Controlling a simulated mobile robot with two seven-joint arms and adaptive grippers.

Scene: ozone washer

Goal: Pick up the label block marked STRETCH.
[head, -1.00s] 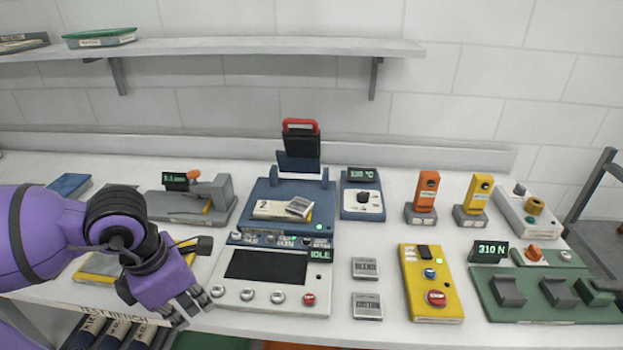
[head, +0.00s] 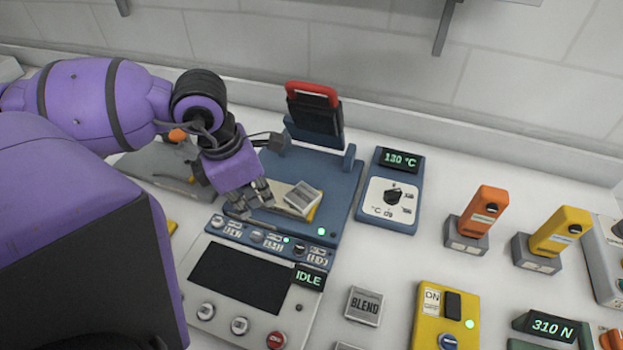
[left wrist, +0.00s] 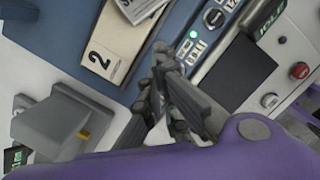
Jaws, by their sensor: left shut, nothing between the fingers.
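A small grey label block (head: 303,198) lies tilted on a cream block on the blue press (head: 340,200); its lettering is too small to read. In the left wrist view the label block (left wrist: 135,8) is cut by the top edge, on the cream block marked 2 (left wrist: 108,50). A label block marked BLEND (head: 363,306) lies on the bench. No block legibly reads STRETCH. My left gripper (head: 250,200) is shut and empty, just left of the tilted block and above the press. Its fingers also show in the left wrist view (left wrist: 165,75). My right gripper is out of view.
The press's raised lid with a red handle (head: 312,95) stands behind. A control panel with a dark screen (head: 240,278) reading IDLE is in front.

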